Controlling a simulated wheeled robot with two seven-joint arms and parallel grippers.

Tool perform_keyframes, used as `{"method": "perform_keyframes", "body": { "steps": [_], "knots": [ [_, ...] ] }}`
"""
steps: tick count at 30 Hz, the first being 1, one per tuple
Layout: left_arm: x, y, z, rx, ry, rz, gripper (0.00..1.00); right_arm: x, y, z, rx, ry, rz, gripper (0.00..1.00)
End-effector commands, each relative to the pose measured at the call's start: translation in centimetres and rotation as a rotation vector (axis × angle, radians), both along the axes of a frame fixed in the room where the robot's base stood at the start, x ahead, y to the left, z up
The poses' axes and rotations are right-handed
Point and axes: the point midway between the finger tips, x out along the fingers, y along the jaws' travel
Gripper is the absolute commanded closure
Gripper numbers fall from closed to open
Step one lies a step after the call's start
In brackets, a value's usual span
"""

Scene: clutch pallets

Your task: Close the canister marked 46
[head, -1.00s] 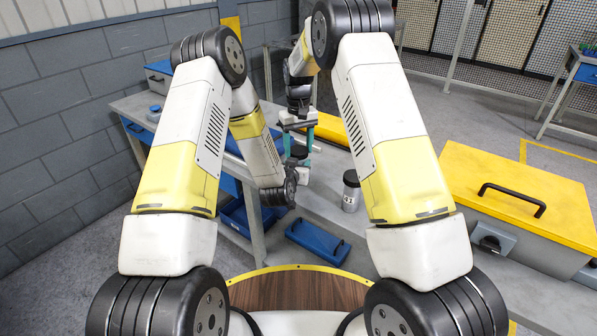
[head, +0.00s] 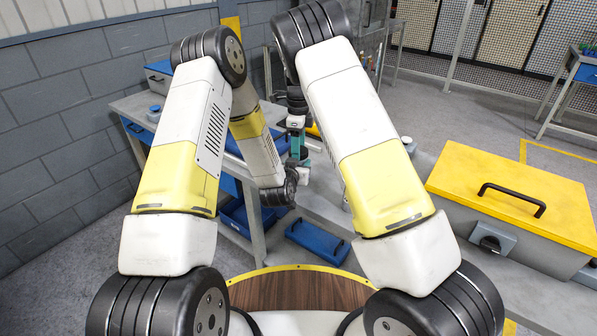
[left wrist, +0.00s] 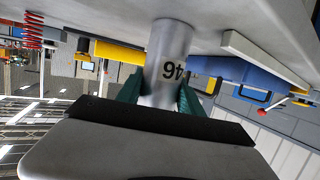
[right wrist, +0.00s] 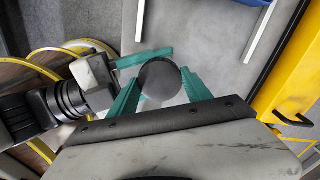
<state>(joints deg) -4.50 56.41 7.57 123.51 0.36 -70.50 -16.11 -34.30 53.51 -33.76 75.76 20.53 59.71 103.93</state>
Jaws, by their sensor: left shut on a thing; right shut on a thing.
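The grey canister marked 46 (left wrist: 172,50) shows in the left wrist view, its number upside down. My left gripper (left wrist: 160,92) is shut around its side with teal fingers. In the right wrist view, a dark round lid (right wrist: 160,78) is seen from above between the teal fingers of my right gripper (right wrist: 158,88), which is shut on it. The left gripper's fingers show beside it. In the head view, the right gripper (head: 297,147) is over the bench and the canister is largely hidden. I cannot tell whether the lid is fully seated.
A grey box with a yellow lid and black handle (head: 510,190) stands at the right. My right arm crosses close to the work area and covers part of the bench. A wall is at the left.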

Motion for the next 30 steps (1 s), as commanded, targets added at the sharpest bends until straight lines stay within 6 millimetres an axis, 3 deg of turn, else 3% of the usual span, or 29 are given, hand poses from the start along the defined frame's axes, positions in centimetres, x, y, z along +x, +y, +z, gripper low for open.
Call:
{"method": "perform_keyframes", "body": {
  "steps": [1,2,6,17,20,30],
  "knots": [
    [0.0,-0.1,0.0,0.0,-0.001,-0.002,1.0,0.1,-0.1,0.1,0.0,-0.004,0.001,0.92],
    [0.0,-0.1,0.0,0.0,-0.001,-0.002,1.0,0.1,-0.1,0.1,0.0,-0.004,0.001,0.41],
    [0.0,-0.1,0.0,-0.001,-0.001,-0.002,1.0,0.1,-0.1,0.1,0.0,-0.003,0.003,0.18],
    [0.0,0.0,0.0,-0.001,-0.001,-0.001,1.0,0.1,0.0,0.5,0.001,-0.002,0.005,0.18],
    [0.0,0.0,0.0,0.0,-0.001,0.0,1.0,0.1,0.0,1.7,0.0,-0.004,0.005,0.18],
    [0.0,0.0,0.0,0.0,-0.001,0.0,1.0,0.1,0.0,8.7,0.001,-0.004,0.005,0.18]
  ]
}}
